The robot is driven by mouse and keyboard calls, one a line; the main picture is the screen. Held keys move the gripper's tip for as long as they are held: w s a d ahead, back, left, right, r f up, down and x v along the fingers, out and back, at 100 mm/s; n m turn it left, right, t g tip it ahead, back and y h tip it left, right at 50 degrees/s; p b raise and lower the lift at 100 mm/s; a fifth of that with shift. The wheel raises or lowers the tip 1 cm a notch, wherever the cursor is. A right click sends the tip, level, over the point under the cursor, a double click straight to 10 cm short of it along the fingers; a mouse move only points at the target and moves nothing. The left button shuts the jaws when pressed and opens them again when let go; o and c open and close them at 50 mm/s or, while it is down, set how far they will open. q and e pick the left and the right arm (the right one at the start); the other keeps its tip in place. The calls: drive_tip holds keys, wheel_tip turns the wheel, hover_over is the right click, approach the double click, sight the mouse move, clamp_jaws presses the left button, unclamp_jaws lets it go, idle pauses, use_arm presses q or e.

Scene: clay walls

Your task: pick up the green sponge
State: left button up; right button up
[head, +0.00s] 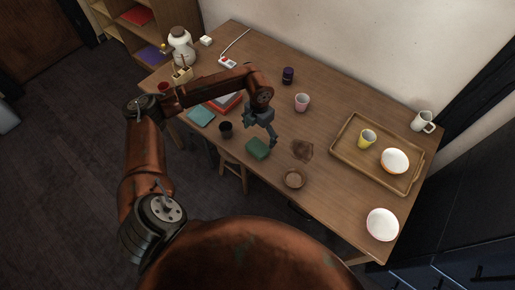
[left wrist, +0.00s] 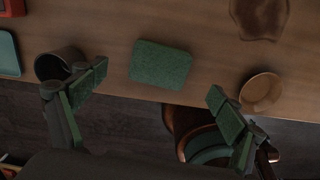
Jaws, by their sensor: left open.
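The green sponge (head: 257,148) lies on the wooden table near its front edge. In the left wrist view the sponge (left wrist: 160,64) is a flat green block at upper middle, lying beyond the fingertips and between their lines. My left gripper (head: 262,132) is just above and behind the sponge in the head view. Its two fingers stand wide apart in the left wrist view (left wrist: 158,88), with nothing between them. I cannot tell its exact height over the sponge. My right gripper is in neither view.
A dark cup (head: 226,129) stands left of the sponge and a small brown bowl (head: 293,179) right of it. A brown stain (head: 302,150) marks the table (head: 330,205). A pink cup (head: 302,102) stands behind. A wooden tray (head: 349,150) with a yellow cup and bowl is at right.

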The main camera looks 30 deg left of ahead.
sight(259, 146)
use_arm(q)
wheel_tip(259, 146, down, 8)
drive_tip(key=shift+s+r+b, duration=0.15)
drive_tip(key=shift+r+b, duration=0.05)
drive_tip(key=shift+b, duration=0.35)
drive_tip(key=shift+d, duration=0.1)
drive_tip(key=shift+c, duration=0.4)
drive_tip(key=c, duration=0.7)
